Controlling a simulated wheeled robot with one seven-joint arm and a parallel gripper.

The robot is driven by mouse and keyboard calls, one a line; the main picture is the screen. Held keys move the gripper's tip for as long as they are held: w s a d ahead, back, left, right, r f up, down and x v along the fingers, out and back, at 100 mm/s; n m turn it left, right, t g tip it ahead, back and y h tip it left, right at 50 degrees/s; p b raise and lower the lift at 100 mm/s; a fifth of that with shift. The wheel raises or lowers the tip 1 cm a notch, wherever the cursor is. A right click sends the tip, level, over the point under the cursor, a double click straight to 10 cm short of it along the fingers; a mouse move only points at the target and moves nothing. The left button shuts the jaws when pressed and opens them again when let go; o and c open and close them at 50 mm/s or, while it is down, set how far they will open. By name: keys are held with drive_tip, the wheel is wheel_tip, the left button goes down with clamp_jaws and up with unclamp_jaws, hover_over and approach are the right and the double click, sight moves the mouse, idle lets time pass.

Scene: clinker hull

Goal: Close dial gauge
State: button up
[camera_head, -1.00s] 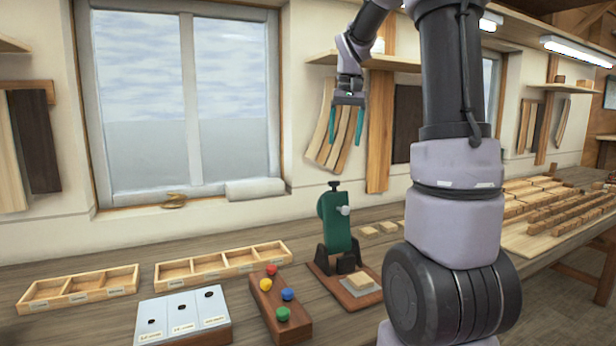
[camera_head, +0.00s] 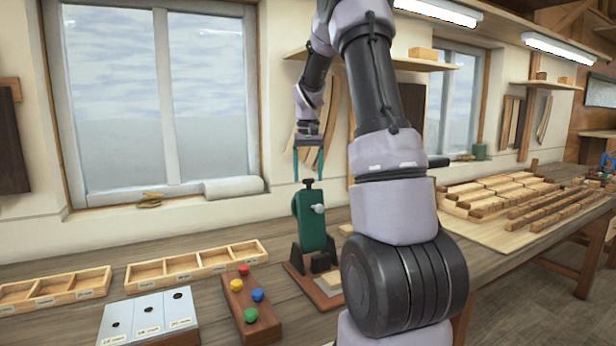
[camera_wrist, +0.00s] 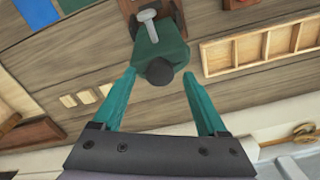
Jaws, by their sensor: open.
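The dial gauge (camera_head: 312,222) is a green upright body with a black knob (camera_head: 308,183) on top and a grey screw on its side. It stands in a dark bracket on a reddish wooden base (camera_head: 328,296) with a pale block in front. My gripper (camera_head: 308,178) is open, its two teal fingers pointing down just above the gauge, seemingly clear of it. In the wrist view, the green gauge top (camera_wrist: 159,50) and its black knob (camera_wrist: 160,72) lie between and beyond the open fingers (camera_wrist: 165,78). The gauge's face is not visible.
A brown block with coloured knobs (camera_head: 252,312), a white plate with holes (camera_head: 148,320) and divided wooden trays (camera_head: 192,265) lie left of the gauge. Wooden strips cover a board (camera_head: 520,215) at the right. A window and wall stand behind. My arm hides part of the bench.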

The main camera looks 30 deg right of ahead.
drive_tip(key=shift+f, duration=0.5)
drive_tip(key=shift+c, duration=0.2)
clamp_jaws()
drive_tip(key=shift+r, duration=0.1)
idle(0.9)
